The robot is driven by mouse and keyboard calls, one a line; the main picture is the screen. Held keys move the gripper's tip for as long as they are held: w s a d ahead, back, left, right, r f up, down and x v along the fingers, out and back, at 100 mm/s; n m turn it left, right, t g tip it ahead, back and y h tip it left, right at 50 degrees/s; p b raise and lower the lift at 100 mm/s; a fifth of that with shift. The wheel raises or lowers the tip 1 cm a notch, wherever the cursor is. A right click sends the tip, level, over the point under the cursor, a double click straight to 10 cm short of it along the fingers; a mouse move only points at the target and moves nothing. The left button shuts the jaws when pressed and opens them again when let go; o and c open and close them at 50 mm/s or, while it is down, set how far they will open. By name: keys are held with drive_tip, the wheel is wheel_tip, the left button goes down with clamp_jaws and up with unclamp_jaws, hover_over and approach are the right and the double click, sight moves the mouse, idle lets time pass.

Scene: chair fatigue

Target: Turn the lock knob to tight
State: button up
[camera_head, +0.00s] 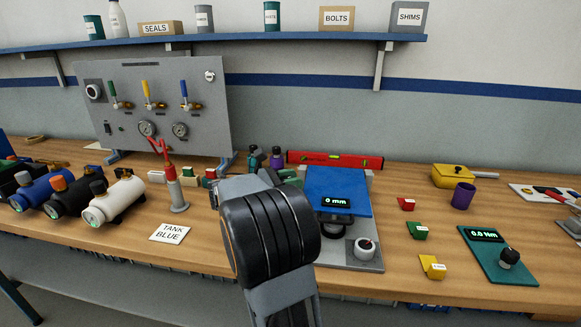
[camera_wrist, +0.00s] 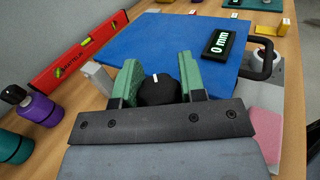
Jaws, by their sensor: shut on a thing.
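The lock knob (camera_wrist: 157,91) is black with a white pointer mark, in the middle of the wrist view. The mark points up in that picture, away from my wrist. My gripper (camera_wrist: 158,85) has its two green fingers on either side of the knob and is shut on it. No tight or loose label can be read near the knob. The knob sits by the edge of a blue plate (camera_wrist: 180,42), which also shows in the head view (camera_head: 337,180). The display (camera_wrist: 219,46) reads 0 mm. In the head view my arm hides the knob.
A red level (camera_wrist: 85,50) lies beside the blue plate. Purple (camera_wrist: 38,109) and green bottles stand near my gripper. A round dial (camera_head: 364,249) and a black handle (camera_wrist: 264,58) are on the same fixture. Small coloured blocks (camera_head: 417,230) lie to the right.

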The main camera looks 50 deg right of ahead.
drive_tip(key=m+g+y+p, duration=0.1)
drive_tip(key=g+p, duration=0.1)
drive_tip(key=p, duration=0.1)
drive_tip(key=m+g+y+p, duration=0.2)
drive_tip(key=p, duration=0.1)
drive_tip(key=shift+s+a+r, duration=0.1)
drive_tip(key=shift+s+r, duration=0.1)
drive_tip(key=shift+r, duration=0.2)
drive_tip(key=m+g+y+p, duration=0.1)
drive_tip(key=p, duration=0.2)
drive_tip(key=m+g+y+p, duration=0.1)
drive_tip(key=p, duration=0.2)
drive_tip(key=shift+s+a+r+y+p, duration=0.1)
drive_tip(key=shift+a+y+p, duration=0.05)
drive_tip(key=shift+y+p, duration=0.2)
drive_tip(key=m+g+y+p, duration=0.1)
drive_tip(key=p, duration=0.3)
drive_tip(key=shift+y, duration=0.35)
drive_tip(key=shift+f+m+p, duration=0.2)
drive_tip(key=shift+m+p, duration=0.2)
drive_tip(key=shift+p, duration=0.2)
drive_tip(key=shift+a+f+m+g+y+p, duration=0.1)
drive_tip(key=shift+f+m+g+y+p, duration=0.3)
drive_tip(key=shift+p, duration=0.45)
drive_tip(key=o, duration=0.9)
drive_tip(key=shift+r, duration=0.1)
